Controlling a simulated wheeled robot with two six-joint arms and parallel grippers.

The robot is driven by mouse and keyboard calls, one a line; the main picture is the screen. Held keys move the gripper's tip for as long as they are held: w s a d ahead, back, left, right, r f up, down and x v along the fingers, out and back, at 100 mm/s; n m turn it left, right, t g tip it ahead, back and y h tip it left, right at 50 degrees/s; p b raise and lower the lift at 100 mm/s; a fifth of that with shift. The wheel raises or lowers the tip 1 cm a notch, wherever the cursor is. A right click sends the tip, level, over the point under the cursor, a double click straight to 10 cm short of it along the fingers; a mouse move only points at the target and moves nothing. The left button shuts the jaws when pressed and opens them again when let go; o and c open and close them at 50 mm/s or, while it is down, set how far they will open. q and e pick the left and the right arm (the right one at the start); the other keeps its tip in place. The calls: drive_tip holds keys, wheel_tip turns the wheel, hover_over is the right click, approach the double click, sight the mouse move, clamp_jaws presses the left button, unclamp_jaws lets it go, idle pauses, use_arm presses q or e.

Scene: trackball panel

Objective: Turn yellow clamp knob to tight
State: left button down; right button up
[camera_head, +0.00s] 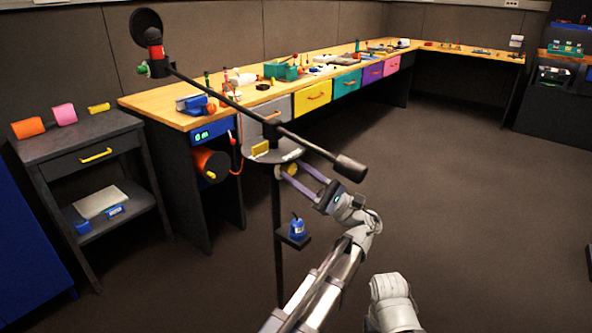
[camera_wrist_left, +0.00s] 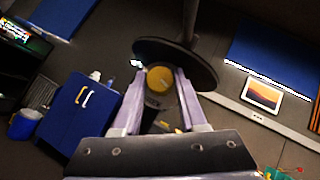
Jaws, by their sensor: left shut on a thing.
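The yellow clamp knob (camera_head: 290,168) sits on the stand, just under the edge of its round grey plate (camera_head: 258,160). In the left wrist view the knob (camera_wrist_left: 160,78) is a round yellow disc under a dark round plate (camera_wrist_left: 175,58). My left gripper (camera_head: 284,171) reaches it from the lower right in the head view. Its two purple fingers (camera_wrist_left: 158,82) are shut on the knob, one on each side. The knob's turn marks are too small to read. My right gripper is out of view.
A long dark bar (camera_head: 240,107) with a black end slants above the plate and my left gripper. A small shelf with a blue object (camera_head: 297,229) is on the stand's post. A workbench (camera_head: 170,105) stands behind. Open floor (camera_head: 460,190) lies to the right.

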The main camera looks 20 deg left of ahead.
use_arm(q)
drive_tip(key=shift+g, duration=0.3)
drive_tip(key=shift+c, duration=2.2)
unclamp_jaws()
